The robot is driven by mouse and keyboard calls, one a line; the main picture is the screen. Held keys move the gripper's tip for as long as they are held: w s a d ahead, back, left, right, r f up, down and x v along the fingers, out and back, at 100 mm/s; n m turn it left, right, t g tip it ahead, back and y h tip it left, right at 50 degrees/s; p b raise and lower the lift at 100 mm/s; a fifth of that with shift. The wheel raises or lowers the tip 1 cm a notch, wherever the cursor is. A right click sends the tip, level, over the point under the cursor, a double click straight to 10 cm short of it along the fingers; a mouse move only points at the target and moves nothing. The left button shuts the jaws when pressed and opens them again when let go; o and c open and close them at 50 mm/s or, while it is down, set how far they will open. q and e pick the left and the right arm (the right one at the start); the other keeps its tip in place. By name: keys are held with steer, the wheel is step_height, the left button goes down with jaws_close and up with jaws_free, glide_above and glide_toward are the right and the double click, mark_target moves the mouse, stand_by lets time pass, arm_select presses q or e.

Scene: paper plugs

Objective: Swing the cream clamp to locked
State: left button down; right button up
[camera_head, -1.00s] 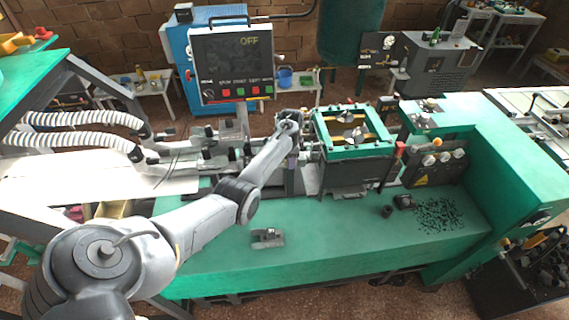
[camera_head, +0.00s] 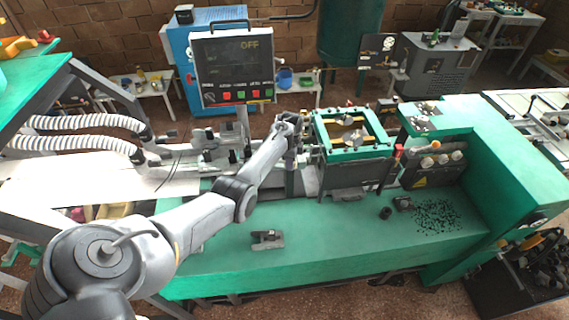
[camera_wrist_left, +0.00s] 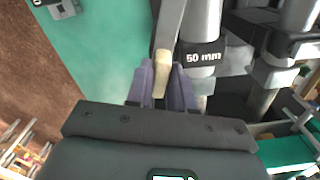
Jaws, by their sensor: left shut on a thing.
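The cream clamp (camera_wrist_left: 163,58) shows in the left wrist view as a lever with a cream tip, pointing down the picture between my fingers. My left gripper (camera_wrist_left: 164,78) has its two purple-grey fingers shut on that tip, one on each side. In the head view my left gripper (camera_head: 292,124) is at the machine, just left of the green square frame. There the arm and wrist hide the clamp, so its angle cannot be told from that view. My right gripper is not in view.
A grey cylinder marked 50 mm (camera_wrist_left: 200,57) stands close beside the clamp. The green frame (camera_head: 355,152) is right of my gripper. A control panel (camera_head: 233,65) reading OFF stands behind.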

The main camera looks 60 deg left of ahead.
arm_select(q)
steer(key=shift+r+m, duration=0.15)
steer(key=shift+m, duration=0.75)
steer(key=m, duration=0.4)
steer(key=shift+a+p, duration=0.1)
steer(key=shift+p, duration=0.2)
steer(key=m, duration=0.2)
steer(key=m+b, duration=0.1)
steer(key=m, duration=0.1)
steer(key=shift+f, duration=0.25)
steer(key=m+b, duration=0.1)
steer(key=m, duration=0.2)
steer(key=shift+m, duration=0.3)
steer(key=shift+r+m, duration=0.1)
steer(key=shift+m, duration=0.4)
steer(key=c, duration=1.2)
jaws_free()
steer(key=shift+o, duration=0.2)
